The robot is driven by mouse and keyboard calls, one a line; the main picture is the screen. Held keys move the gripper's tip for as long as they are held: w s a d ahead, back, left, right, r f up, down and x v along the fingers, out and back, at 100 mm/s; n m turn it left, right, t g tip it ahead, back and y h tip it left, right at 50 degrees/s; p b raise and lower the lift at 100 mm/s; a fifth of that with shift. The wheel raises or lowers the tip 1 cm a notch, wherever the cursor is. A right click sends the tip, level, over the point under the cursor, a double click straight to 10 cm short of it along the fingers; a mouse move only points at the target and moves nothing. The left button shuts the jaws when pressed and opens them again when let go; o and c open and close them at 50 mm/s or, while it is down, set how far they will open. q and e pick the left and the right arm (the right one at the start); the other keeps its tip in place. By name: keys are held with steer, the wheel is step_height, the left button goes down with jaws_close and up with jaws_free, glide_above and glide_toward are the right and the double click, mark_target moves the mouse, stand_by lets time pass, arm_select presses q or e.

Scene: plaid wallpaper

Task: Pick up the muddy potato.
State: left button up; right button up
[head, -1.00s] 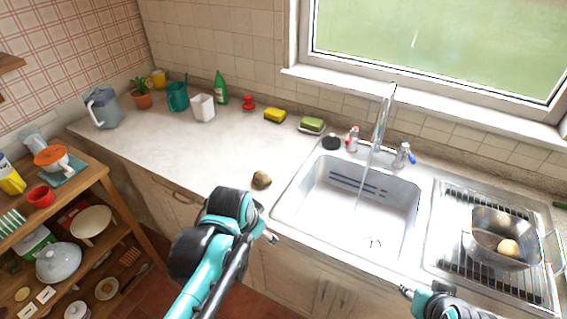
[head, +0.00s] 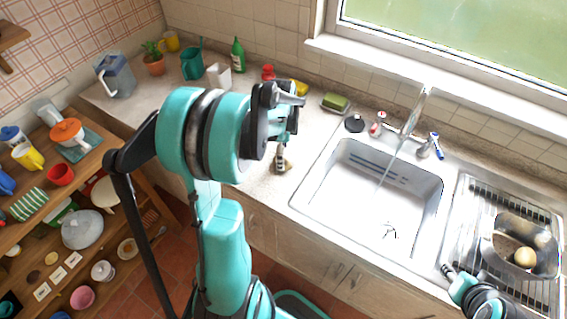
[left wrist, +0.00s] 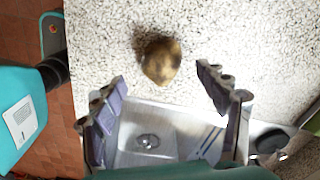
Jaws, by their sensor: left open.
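The muddy potato (head: 286,168), brown with dark patches, lies on the counter left of the sink, partly hidden by my left gripper in the head view. In the left wrist view the potato (left wrist: 161,60) lies on the speckled counter just beyond the fingertips, roughly centred between them. My left gripper (left wrist: 161,88) is open and empty, fingers apart on either side. In the head view my left gripper (head: 281,154) hangs at the potato. My right gripper (head: 447,269) is at the sink's front right; its jaws are too small to read.
The sink (head: 365,200) has water running from the tap (head: 412,112). A metal bowl (head: 497,262) with a pale potato (head: 525,257) stands on the drying rack (head: 465,200). A sponge (head: 334,102), a green bottle (head: 238,56) and a white cup (head: 218,75) stand at the back.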

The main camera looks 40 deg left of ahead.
arm_select(q)
step_height(320, 180, down, 5)
steer(key=shift+w+a+r+b, duration=0.1)
steer(key=shift+w+r+b, duration=0.05)
steer(key=shift+b, duration=0.65)
steer(key=shift+r, duration=0.1)
steer(key=c, duration=1.3)
